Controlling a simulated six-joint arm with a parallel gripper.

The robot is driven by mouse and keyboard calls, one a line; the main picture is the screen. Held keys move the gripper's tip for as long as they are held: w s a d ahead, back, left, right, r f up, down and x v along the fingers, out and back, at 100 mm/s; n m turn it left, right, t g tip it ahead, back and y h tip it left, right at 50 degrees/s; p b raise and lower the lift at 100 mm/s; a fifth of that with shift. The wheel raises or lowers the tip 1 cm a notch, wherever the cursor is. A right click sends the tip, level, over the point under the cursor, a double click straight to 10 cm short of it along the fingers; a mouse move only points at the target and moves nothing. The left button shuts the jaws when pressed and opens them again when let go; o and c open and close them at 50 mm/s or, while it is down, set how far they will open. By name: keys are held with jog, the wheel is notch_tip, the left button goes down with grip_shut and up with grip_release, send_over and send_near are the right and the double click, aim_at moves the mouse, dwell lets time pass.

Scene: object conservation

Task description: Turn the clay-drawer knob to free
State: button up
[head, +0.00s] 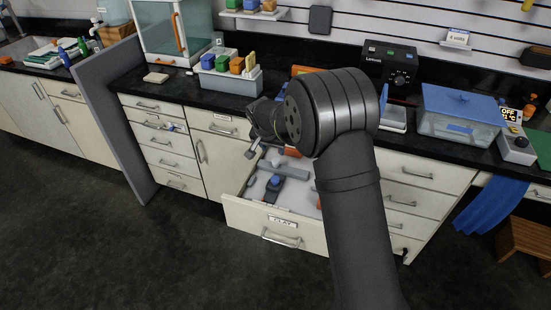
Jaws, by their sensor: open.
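The clay drawer (250,218) is pulled open below the counter, with a small label (283,221) on its front whose text is too small to read surely. Inside lies a dark piece with a blue top (275,181); I cannot tell if this is the knob or which way it is set. A grey bar-like piece (292,172) lies behind it. My gripper (264,153) is open, pointing down above the back of the drawer, apart from the blue-topped piece. My arm hides the drawer's right part.
A grey caddy (240,84) with coloured blocks stands on the black counter (190,88) behind. A blue-lidded clear bin (455,120) and a black device (390,66) stand to the right. A grey partition (108,115) rises at left. The floor in front is clear.

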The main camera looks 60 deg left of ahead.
aim_at(276, 159)
jog(key=x, duration=0.8)
jog(key=shift+f, duration=0.2)
jog(key=c, duration=1)
